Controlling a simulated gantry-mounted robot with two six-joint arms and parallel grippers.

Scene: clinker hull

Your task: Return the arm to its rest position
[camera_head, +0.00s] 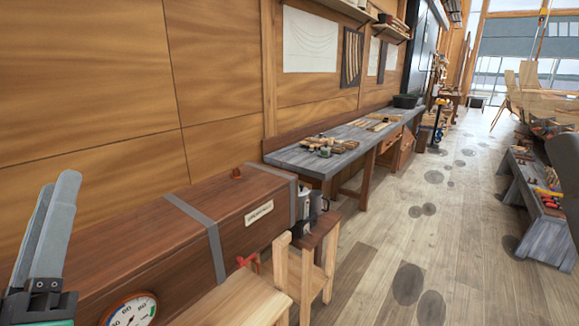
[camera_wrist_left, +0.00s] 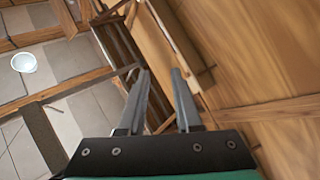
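My left gripper (camera_head: 62,190) is raised at the left edge of the head view, its grey fingers pointing up in front of the wood-panelled wall. In the left wrist view, its two fingers (camera_wrist_left: 160,75) stand apart with an empty gap between them, so it is open and holds nothing. Beyond the fingers the wrist view shows wooden panelling and beams. My right gripper is in neither view.
A long wooden steam box (camera_head: 150,235) with grey straps and a dial gauge (camera_head: 130,312) stands close to my left gripper. A workbench (camera_head: 300,157) with tools lines the wall.

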